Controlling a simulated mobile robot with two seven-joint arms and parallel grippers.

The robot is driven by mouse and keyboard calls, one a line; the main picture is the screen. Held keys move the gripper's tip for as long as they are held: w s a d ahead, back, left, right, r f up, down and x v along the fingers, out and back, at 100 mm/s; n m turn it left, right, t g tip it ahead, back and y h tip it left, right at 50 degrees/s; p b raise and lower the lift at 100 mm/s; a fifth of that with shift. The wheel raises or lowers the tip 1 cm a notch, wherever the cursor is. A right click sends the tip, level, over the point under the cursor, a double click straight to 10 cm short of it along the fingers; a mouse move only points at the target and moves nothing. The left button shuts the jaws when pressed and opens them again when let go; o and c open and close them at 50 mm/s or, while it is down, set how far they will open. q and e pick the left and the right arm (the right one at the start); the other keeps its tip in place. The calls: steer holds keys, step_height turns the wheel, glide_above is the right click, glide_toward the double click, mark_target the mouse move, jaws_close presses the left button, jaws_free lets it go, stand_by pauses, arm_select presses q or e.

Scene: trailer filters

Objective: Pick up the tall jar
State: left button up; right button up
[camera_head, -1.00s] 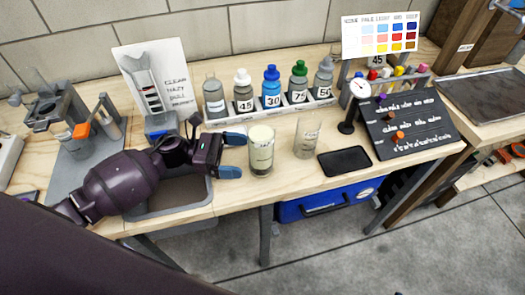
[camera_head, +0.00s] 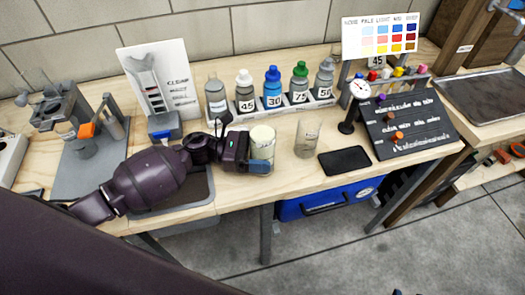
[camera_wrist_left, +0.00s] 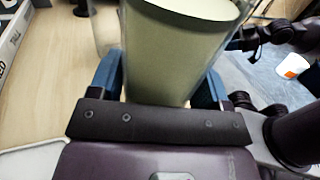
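The tall jar (camera_head: 262,138) is a clear glass cylinder of pale yellow-green liquid, upright near the bench's front edge. It fills the upper middle of the left wrist view (camera_wrist_left: 175,50). My left gripper (camera_head: 262,155) has reached it from the left, with blue fingers on either side. In the left wrist view, the open fingers (camera_wrist_left: 162,82) straddle the jar; I cannot tell whether either finger touches it. The gripper body hides part of the jar's left side in the head view. My right gripper is not clearly in view.
A shorter clear jar (camera_head: 307,140) stands just right of the tall jar. Behind is a white rack (camera_head: 290,110) of several numbered bottles. A grey basin (camera_head: 180,195) is under my left arm.

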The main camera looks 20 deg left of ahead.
arm_select(q)
steer(key=c, duration=0.8)
steer(key=shift+r, duration=0.1)
steer(key=shift+r, duration=0.2)
steer(key=shift+r+p, duration=0.3)
steer(key=shift+r, duration=1.25)
steer(key=shift+r+p, duration=0.3)
steer(key=shift+r, duration=1.6)
step_height(320, 180, up, 8)
steer(key=p, duration=0.1)
glide_above(250, 132)
steer(key=w+d, duration=0.1)
steer(key=d, duration=0.1)
steer(key=shift+w+d+r, duration=0.1)
steer(key=shift+r, duration=1)
steer(key=shift+w+d+r, duration=0.1)
steer(key=shift+r, duration=1)
steer(key=shift+r, duration=0.1)
